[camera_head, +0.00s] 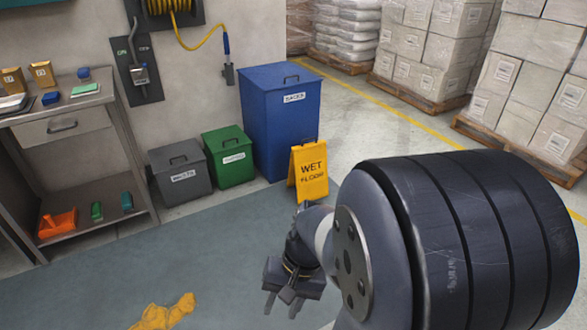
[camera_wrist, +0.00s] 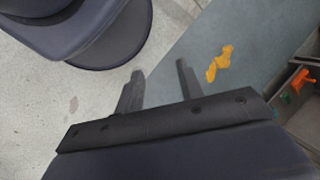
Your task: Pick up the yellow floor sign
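The yellow floor sign (camera_head: 309,172) stands upright on the floor in the head view, in front of the blue bin, and reads "WET FLOOR". A handle shows at its top. My gripper (camera_head: 282,306) is to the lower left of the sign in the picture, apart from it. Its two fingers (camera_wrist: 159,82) are spread in the wrist view, with only floor between them. My arm passes close to the sign's lower right in the head view. The sign does not show in the wrist view.
A blue bin (camera_head: 280,130), a green bin (camera_head: 229,157) and a grey bin (camera_head: 181,172) line the wall. A workbench (camera_head: 60,113) stands at left. A crumpled yellow-orange thing (camera_head: 166,312) lies on the floor, also in the wrist view (camera_wrist: 218,64). Pallets of boxes (camera_head: 432,50) stand behind.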

